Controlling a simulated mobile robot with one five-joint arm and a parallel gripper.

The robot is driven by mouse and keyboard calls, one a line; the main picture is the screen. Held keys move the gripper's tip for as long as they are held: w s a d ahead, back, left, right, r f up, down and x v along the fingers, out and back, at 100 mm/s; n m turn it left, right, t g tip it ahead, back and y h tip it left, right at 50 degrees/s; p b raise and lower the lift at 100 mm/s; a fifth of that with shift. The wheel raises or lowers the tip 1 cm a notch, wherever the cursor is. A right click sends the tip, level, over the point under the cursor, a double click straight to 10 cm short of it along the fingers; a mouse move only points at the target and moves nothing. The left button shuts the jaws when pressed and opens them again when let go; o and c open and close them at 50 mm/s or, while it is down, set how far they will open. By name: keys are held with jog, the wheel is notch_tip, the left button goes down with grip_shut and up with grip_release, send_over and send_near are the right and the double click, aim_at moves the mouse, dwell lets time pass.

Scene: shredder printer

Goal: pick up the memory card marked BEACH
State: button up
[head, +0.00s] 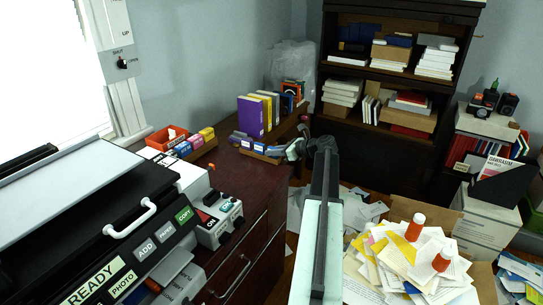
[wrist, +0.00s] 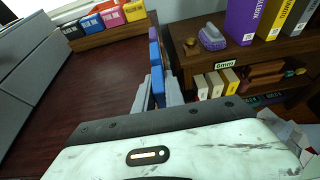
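No card with a readable BEACH mark shows in either view. Small blue card-like pieces stand in a row along the dark cabinet's edge in the wrist view (wrist: 155,62). Blue pieces also show in a low wooden holder in the head view (head: 275,152). Any print on them is too small or turned away. My gripper (wrist: 159,88) is at the near end of the row, its grey fingers apart, one on each side of a blue piece; I cannot tell whether they touch it. In the head view my gripper (head: 296,147) is small, just right of the holder.
Ink boxes (wrist: 105,18) sit in a wooden holder on the cabinet top (wrist: 85,85). A shelf with binders (wrist: 270,20) stands close on the right, with a grey-purple item (wrist: 212,38) on it. A printer (head: 130,235) fills the left; bottles and papers (head: 405,260) lie right.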

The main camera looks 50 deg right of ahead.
aim_at(273, 148)
grip_shut()
jog(key=shift+r+p, duration=0.55)
notch_tip(273, 148, up, 3)
jog(key=p, duration=0.3)
jog(key=shift+r, duration=0.2)
jog(key=s+a, duration=0.8)
jog(key=s, duration=0.5)
jog(key=shift+s+a+r+p, duration=0.15)
jog(key=shift+s+r+p, duration=0.1)
jog(key=shift+s+p, duration=0.2)
